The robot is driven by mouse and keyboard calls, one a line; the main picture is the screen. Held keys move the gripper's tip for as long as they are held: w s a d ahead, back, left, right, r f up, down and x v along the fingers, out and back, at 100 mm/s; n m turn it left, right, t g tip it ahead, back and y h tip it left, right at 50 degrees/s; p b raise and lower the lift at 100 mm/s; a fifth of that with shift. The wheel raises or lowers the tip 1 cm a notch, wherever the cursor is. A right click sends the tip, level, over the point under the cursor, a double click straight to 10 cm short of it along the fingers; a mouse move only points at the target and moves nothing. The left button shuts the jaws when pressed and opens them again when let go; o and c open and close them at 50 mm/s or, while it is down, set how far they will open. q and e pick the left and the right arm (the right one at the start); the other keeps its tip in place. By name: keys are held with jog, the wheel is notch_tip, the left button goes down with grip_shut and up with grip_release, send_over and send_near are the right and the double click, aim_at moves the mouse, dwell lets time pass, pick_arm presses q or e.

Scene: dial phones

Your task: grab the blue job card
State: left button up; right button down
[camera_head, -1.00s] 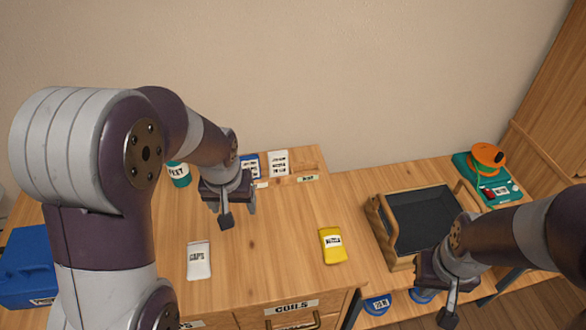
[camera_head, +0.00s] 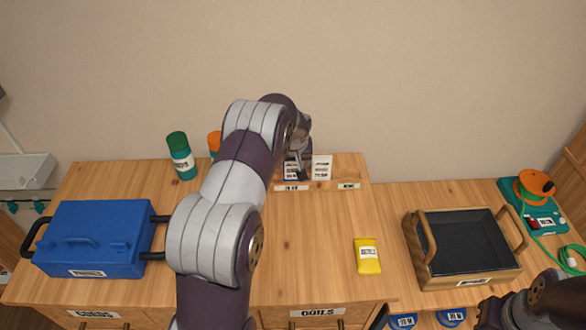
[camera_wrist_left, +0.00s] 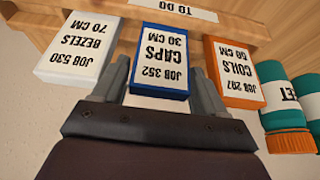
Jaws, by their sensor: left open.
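My left gripper (camera_wrist_left: 163,92) is open, with one fingertip on each side of the card's near end. I cannot tell whether they touch it. In the head view, my left gripper (camera_head: 299,163) is at the rack at the back of the table and partly covers the blue card (camera_head: 290,171). My right gripper (camera_head: 490,312) shows only in part at the lower right; its jaws are unclear.
A white card (camera_wrist_left: 78,47) and an orange card (camera_wrist_left: 235,72) stand close on either side. Green bottles (camera_wrist_left: 285,105) are beyond the orange card. A blue toolbox (camera_head: 90,238), a yellow packet (camera_head: 367,257) and a black-lined tray (camera_head: 465,245) are on the worktops.

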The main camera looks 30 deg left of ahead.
pick_arm(q)
jog(key=shift+w+a+f, duration=0.1)
jog(key=shift+w+f, duration=0.15)
jog(key=shift+f, duration=0.3)
jog(key=shift+s+r, duration=0.1)
jog(key=c, duration=0.7)
